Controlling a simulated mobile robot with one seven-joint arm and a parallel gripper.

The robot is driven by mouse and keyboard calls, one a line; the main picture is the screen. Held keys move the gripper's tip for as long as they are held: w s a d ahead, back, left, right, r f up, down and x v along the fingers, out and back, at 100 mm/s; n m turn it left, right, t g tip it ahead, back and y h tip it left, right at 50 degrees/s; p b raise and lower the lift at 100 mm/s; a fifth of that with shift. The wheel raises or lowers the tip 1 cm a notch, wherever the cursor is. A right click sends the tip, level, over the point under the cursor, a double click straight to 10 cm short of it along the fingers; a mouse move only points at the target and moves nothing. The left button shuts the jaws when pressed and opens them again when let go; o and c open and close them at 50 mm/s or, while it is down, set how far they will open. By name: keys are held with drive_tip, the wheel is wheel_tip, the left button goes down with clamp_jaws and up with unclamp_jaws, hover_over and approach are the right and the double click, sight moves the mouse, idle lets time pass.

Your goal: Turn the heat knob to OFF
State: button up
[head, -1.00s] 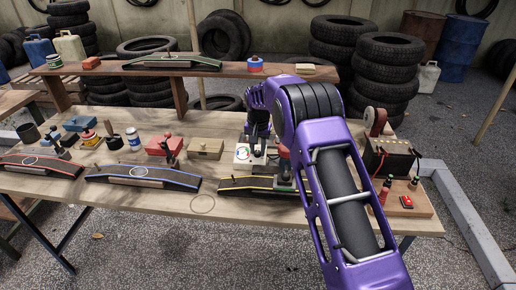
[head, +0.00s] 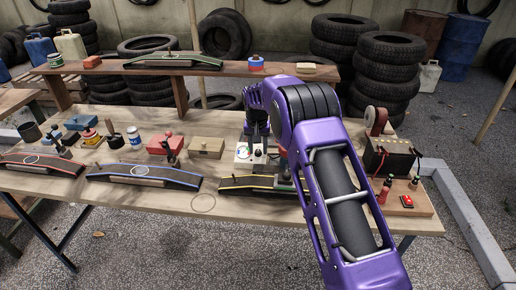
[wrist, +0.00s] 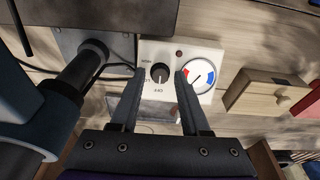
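The heat knob (wrist: 159,72) is a round black knob on a white control panel (wrist: 177,53). In the wrist view a light mark on it seems to point down toward a small label I cannot read surely. My gripper (wrist: 158,77) is open and empty, one finger on each side of the knob in the wrist view. In the head view my gripper (head: 256,133) hangs above the panel, fingers pointing down and apart from the knob.
A round gauge (wrist: 198,77) sits beside the knob. A tan box (wrist: 263,92) stands close to the panel. A thick dark cylindrical part (wrist: 82,70) shows left. A blue-edged ramp (head: 143,177) and a black battery-like box (head: 388,158) are on the bench (head: 170,207).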

drive_tip(key=shift+o, duration=0.9)
drive_tip(key=p+v, duration=0.1)
drive_tip(key=v, duration=1.6)
drive_tip(key=shift+r, duration=0.25)
